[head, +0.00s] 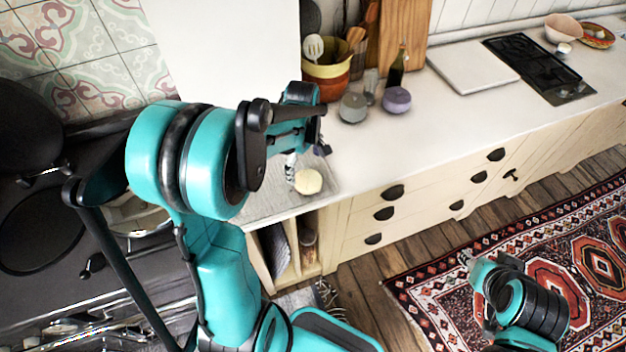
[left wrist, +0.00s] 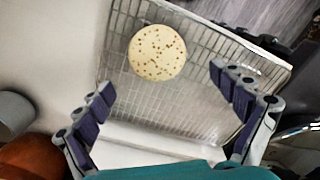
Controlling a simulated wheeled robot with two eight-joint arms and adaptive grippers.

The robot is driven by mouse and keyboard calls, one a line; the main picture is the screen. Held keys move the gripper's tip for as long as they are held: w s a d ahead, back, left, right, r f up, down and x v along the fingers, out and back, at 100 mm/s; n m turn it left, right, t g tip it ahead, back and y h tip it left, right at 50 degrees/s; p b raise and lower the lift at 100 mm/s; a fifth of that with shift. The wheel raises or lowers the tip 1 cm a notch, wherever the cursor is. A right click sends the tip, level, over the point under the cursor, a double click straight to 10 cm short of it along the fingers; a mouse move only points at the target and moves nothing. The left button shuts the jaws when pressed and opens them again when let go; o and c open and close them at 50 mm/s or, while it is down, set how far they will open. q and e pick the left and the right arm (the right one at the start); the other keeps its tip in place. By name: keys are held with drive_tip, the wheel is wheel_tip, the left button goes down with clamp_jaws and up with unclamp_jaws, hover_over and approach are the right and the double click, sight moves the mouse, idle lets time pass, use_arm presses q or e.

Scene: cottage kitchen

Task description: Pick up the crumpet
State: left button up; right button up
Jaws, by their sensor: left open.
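The crumpet (head: 308,181) is a round, pale disc with brown specks. It lies on a wire rack (head: 262,207) at the left end of the counter. In the left wrist view the crumpet (left wrist: 157,52) sits near the top, left of the middle, on the rack's grid (left wrist: 195,102). My left gripper (head: 306,160) is just above and behind the crumpet in the head view. Its fingers (left wrist: 162,82) are spread wide with nothing between them, and the crumpet lies beyond the tips. My right arm shows at the lower right, over the rug; its finger state is unclear.
A grey jar (head: 353,107), a purple jar (head: 397,100), an oil bottle (head: 396,70) and a utensil pot (head: 327,75) stand behind the rack. A dark stove (head: 40,290) is at left.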

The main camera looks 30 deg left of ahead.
sight(306, 178)
use_arm(q)
drive_tip(key=f, duration=0.2)
drive_tip(key=f+b, duration=0.1)
drive_tip(key=f, duration=0.1)
drive_tip(key=shift+w+d+f, duration=0.1)
drive_tip(key=shift+w+d, duration=0.05)
drive_tip(key=shift+d, duration=0.05)
drive_tip(key=shift+f, duration=0.5)
drive_tip(key=c, duration=0.9)
drive_tip(key=shift+c, duration=0.2)
